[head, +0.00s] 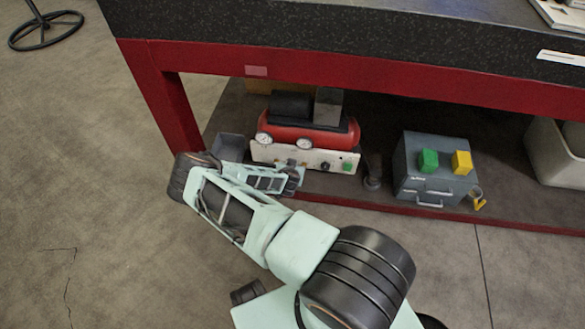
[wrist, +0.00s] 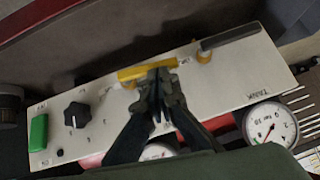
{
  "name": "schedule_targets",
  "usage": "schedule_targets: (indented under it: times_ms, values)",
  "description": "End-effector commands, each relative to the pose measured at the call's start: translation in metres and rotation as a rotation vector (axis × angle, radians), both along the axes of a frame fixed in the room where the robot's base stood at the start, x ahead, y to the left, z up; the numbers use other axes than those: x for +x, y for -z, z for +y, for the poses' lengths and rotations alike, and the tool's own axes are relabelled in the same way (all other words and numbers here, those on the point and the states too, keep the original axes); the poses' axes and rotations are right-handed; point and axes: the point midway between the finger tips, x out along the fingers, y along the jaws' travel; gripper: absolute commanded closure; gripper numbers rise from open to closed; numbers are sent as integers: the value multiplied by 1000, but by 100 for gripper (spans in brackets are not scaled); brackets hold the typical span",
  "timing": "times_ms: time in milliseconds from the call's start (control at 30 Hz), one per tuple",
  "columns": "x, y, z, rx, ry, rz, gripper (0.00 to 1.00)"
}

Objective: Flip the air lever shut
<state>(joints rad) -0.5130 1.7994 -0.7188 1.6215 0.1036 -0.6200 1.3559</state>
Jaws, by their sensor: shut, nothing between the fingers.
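A white control panel (head: 325,160) sits low on the front of a red compressor (head: 340,137) under the bench. In the wrist view the panel (wrist: 215,93) carries a yellow lever (wrist: 147,70) near its middle and a dark grey lever (wrist: 230,37) further right. Both lie roughly along the panel's length. Their labels are too small to read, so I cannot tell which is the air lever. My gripper (wrist: 160,78) is shut and empty, its fingertips at the yellow lever, partly covering it. Contact is unclear. In the head view my gripper (head: 291,181) is at the panel's left part.
A grey drawer box (head: 432,170) with green and yellow blocks stands to the right. The bench's red frame (head: 330,70) runs above. Open floor lies left.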

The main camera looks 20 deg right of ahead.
Motion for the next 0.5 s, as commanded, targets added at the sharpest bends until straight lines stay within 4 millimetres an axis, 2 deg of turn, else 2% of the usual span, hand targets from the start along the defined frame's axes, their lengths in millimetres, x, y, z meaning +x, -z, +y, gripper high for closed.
schedule_targets:
  times_ms: [33, 100, 500]
  values:
    - [3, 8, 3, -20, 1, 12, 100]
    - [3, 10, 4, -56, 0, 36, 100]
    - [2, 10, 5, -116, -2, 86, 100]
